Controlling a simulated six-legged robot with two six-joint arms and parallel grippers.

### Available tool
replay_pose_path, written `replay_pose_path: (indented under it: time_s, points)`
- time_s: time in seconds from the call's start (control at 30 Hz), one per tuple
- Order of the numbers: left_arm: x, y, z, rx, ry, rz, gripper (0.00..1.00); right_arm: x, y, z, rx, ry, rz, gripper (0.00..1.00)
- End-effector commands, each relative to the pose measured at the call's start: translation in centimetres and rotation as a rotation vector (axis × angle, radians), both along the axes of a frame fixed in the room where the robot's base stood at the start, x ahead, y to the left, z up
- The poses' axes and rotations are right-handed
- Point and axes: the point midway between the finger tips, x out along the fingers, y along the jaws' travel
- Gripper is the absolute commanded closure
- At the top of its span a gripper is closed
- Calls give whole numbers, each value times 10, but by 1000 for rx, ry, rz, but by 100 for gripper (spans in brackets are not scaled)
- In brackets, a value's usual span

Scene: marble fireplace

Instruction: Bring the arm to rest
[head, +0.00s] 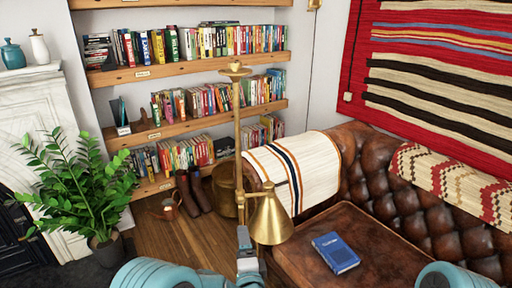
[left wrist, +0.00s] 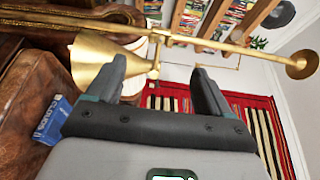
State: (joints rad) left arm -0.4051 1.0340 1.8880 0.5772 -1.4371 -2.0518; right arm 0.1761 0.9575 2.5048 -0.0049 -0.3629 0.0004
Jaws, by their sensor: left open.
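My left gripper (head: 244,236) shows at the bottom middle of the head view, just left of the brass lamp's shade (head: 271,220). In the left wrist view the two dark fingers of the gripper (left wrist: 160,85) stand wide apart with nothing held between them. The lamp's shade (left wrist: 98,58) and brass rod (left wrist: 190,40) lie beyond the fingers; whether they touch cannot be told. Part of my right arm (head: 455,276) shows at the lower right of the head view, but its gripper is out of view.
A brown leather sofa (head: 365,245) with a blue book (head: 335,252) on its seat is at the right. A white striped throw (head: 295,168) hangs over its arm. A potted plant (head: 75,185) and marble fireplace (head: 35,110) are at the left. Bookshelves (head: 190,65) line the back wall.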

Motion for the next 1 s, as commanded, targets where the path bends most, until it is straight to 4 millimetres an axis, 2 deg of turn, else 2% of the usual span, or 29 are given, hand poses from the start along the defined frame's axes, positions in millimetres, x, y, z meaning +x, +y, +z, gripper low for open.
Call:
replay_pose_path:
  time_s: [0.07,0.17,0.2,0.23,0.33,0.4,0.47,0.5,0.6,0.7,0.8,0.9,1.0]
  points:
    - [7,39,0,-1,22,70,19,0,0,11,0,0,0,60]
    - [-1,104,-22,17,114,147,19,0,0,25,0,0,0,60]
    - [-11,125,-41,-3,189,145,19,0,0,31,0,0,0,60]
    - [-21,137,-56,-50,247,137,19,0,0,35,0,-1,0,60]
    - [-68,157,-111,-331,454,124,19,0,0,45,0,0,0,60]
    - [-110,156,-143,-573,602,149,19,0,0,50,0,0,0,60]
    - [-148,148,-163,-780,725,197,19,0,0,52,0,0,0,60]
    - [-173,140,-174,-914,805,244,19,0,0,53,0,0,0,60]
    - [-236,116,-190,-1212,1003,409,19,0,0,54,0,0,0,60]
    - [-287,93,-195,-1418,1154,615,19,0,0,53,0,0,0,60]
    - [-316,83,-194,-1552,1221,820,19,0,0,53,0,0,0,60]
    - [-327,80,-194,-1635,1219,973,19,0,0,53,0,0,0,60]
    - [-329,79,-194,-1680,1196,1049,19,0,0,53,0,0,0,60]
